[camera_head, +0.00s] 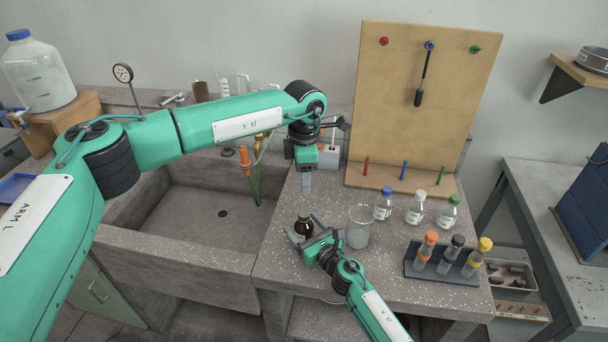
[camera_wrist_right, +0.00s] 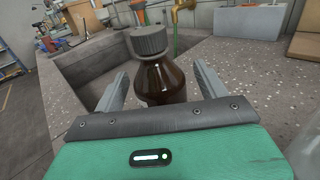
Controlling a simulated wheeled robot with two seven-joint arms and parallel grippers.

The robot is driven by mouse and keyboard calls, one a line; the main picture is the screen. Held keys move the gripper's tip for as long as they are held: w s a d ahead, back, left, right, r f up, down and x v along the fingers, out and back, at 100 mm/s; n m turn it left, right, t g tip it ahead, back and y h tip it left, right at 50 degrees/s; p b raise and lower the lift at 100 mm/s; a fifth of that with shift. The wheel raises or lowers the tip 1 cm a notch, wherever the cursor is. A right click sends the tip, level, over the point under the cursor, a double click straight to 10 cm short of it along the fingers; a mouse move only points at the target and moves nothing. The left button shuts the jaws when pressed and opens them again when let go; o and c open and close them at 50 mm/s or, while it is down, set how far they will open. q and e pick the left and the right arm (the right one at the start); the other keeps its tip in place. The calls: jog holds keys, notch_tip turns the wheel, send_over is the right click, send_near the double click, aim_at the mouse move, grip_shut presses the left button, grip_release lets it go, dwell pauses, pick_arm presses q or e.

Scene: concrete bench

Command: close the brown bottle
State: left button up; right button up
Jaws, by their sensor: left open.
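The brown bottle (camera_head: 304,229) stands upright near the bench's sink-side edge. It also shows in the right wrist view (camera_wrist_right: 163,84), with a ribbed dark grey cap (camera_wrist_right: 150,42) on its neck. Whether the cap is tight I cannot tell. My right gripper (camera_head: 306,226) is low at the bottle, its fingers on either side of the glass with visible gaps in the right wrist view (camera_wrist_right: 160,88). My left gripper (camera_head: 306,186) is open and empty, pointing down above and behind the bottle in the head view, apart from the cap.
A glass beaker (camera_head: 359,228) stands close right of the bottle. Several small capped bottles (camera_head: 415,209) and a rack of capped tubes (camera_head: 428,272) are further right. The sink (camera_head: 205,215) lies to the left. A pegboard (camera_head: 420,100) stands behind.

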jog(key=b+v, duration=0.1)
jog(key=v, duration=1.2)
jog(key=shift+s+d, duration=0.25)
jog(key=shift+s, duration=0.1)
